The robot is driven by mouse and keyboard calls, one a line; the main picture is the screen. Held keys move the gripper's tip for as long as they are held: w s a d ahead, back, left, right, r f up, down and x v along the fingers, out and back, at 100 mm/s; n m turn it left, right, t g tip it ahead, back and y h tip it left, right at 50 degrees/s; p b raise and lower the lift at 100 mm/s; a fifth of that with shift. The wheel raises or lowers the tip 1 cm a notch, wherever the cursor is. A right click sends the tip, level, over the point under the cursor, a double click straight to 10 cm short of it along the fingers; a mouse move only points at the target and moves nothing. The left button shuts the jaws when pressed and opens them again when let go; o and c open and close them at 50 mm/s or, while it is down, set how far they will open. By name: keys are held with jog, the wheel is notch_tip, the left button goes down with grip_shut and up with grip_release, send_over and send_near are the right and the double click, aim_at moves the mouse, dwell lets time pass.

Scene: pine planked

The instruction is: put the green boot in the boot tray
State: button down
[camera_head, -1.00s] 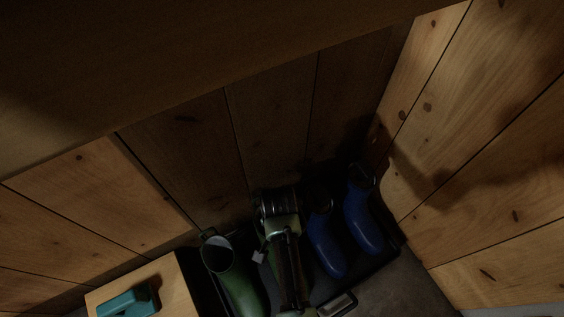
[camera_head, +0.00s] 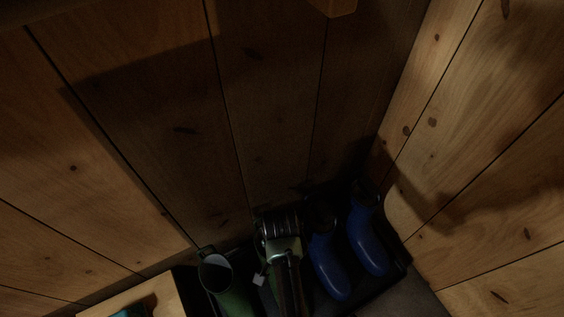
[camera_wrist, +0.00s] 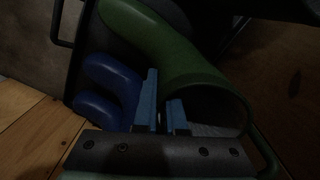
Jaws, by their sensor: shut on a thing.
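The green boot (camera_head: 236,300) is at the lower left of centre in the head view, its pale-lined opening facing up. It fills the upper right of the wrist view (camera_wrist: 175,50). My gripper (camera_wrist: 164,112) is shut at the near edge of the boot's opening, one finger seeming to lie inside the rim and one outside. The contact is dark and hard to see. The black boot tray (camera_head: 398,268) lies under and around the boots. The green boot appears to be over or in its left part; whether its sole touches the tray is hidden.
Two blue boots (camera_head: 328,262) (camera_head: 366,240) stand in the tray's right part, close beside my gripper. A pale wooden bench (camera_head: 150,294) with a teal item (camera_head: 132,313) is at the lower left. Plank walls (camera_head: 480,150) close in behind and at the right.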

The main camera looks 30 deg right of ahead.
jog(key=shift+f+b, duration=0.3)
jog(key=shift+f, duration=0.3)
jog(key=c, duration=0.9)
grip_release()
notch_tip(320, 180, up, 13)
jog(key=p, duration=0.9)
jog(key=shift+w+r, duration=0.15)
